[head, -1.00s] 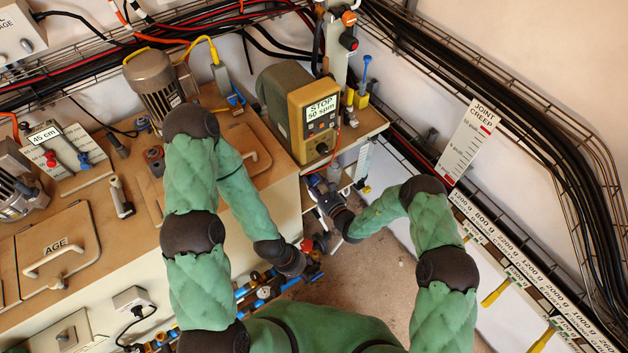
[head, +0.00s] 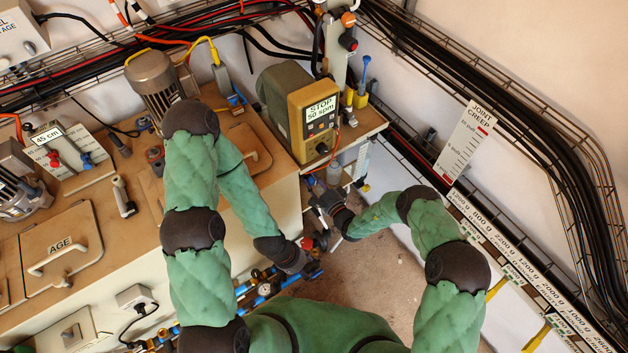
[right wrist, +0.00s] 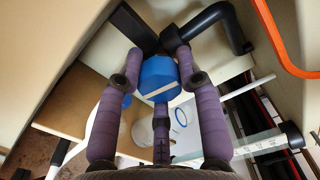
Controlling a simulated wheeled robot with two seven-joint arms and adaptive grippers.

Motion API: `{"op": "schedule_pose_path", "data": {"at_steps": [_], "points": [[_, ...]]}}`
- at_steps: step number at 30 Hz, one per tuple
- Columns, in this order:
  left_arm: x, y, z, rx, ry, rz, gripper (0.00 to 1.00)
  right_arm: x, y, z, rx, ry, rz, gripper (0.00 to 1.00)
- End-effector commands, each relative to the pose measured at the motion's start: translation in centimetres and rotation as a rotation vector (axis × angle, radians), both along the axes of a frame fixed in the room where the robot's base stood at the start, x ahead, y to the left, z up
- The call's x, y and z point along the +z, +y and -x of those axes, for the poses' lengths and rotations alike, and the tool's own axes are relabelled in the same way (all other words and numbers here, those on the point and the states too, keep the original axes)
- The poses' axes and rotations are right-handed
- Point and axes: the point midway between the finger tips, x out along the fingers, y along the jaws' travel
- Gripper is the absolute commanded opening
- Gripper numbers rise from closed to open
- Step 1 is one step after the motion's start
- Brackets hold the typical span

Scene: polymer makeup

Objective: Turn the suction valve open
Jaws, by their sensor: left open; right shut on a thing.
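In the right wrist view, my right gripper (right wrist: 158,65) is shut on a blue knob (right wrist: 158,82) with a pale stripe across its face. I take the knob for the suction valve's handle; no label on it can be read. In the head view, my right gripper (head: 318,203) is at the cabinet's right end, below the dosing pump (head: 308,112) that reads "STOP 50 spm"; the knob is largely hidden there. My left gripper (head: 310,262) is open, lower down, close to a red-handled fitting (head: 307,243) on the cabinet's front pipework. Its fingertips are hard to make out.
Blue pipes and valves (head: 264,288) run along the cabinet front near my left gripper. A clear bottle (head: 334,173) stands just above my right gripper. A labelled rail (head: 497,243) runs along the right wall. Floor (head: 375,270) shows between.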

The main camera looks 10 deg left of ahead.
Motion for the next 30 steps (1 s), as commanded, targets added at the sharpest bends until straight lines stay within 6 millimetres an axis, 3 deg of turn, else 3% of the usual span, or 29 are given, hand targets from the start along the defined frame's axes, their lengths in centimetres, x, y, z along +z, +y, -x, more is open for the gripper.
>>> {"op": "schedule_pose_path", "data": {"at_steps": [10,27,28,30], "points": [[0.18,0.00,-0.01,0.000,0.000,0.000,0.60,0.36,0.43,0.12,0.011,-0.114,0.098,0.04],[0.18,0.00,-0.01,0.000,0.000,0.000,0.60,0.05,0.57,0.44,0.015,-0.125,0.119,0.04],[0.18,0.00,-0.01,0.000,0.000,0.000,0.60,0.04,0.57,0.45,0.015,-0.125,0.119,0.45],[0.18,0.00,-0.01,0.000,0.000,0.000,0.60,0.00,0.55,0.45,0.015,-0.124,0.119,0.61]]}}
